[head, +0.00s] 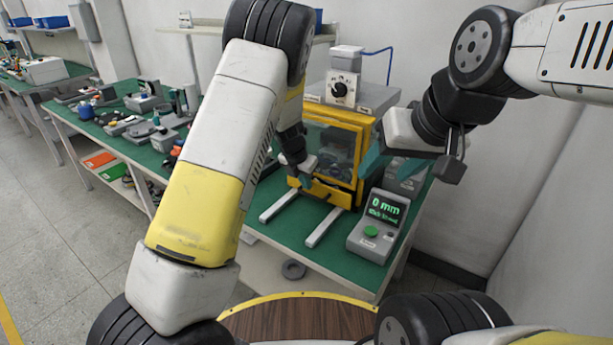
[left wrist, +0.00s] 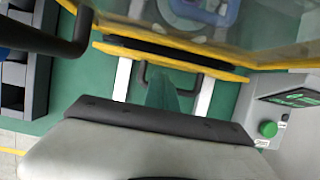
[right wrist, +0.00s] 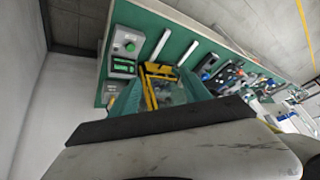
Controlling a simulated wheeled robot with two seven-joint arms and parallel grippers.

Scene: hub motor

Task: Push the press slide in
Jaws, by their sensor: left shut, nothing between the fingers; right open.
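The press (head: 335,150) is a yellow-framed box with clear windows on the green bench. Its slide front (left wrist: 180,60) is a yellow bar with a dark handle in the left wrist view, close to the press, between two pale rails (head: 325,226). My left gripper (head: 307,178) is shut and empty in front of it; the teal fingertips (left wrist: 168,93) lie near the handle, and I cannot tell whether they touch. My right gripper (head: 385,155) is open and empty beside the press's right side; its spread teal fingers also show in the right wrist view (right wrist: 160,97).
A grey control box (head: 378,225) with a green button and a display reading "0 mm" stands right of the rails. Tools and parts (head: 140,115) crowd the bench to the left. A wall is close on the right.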

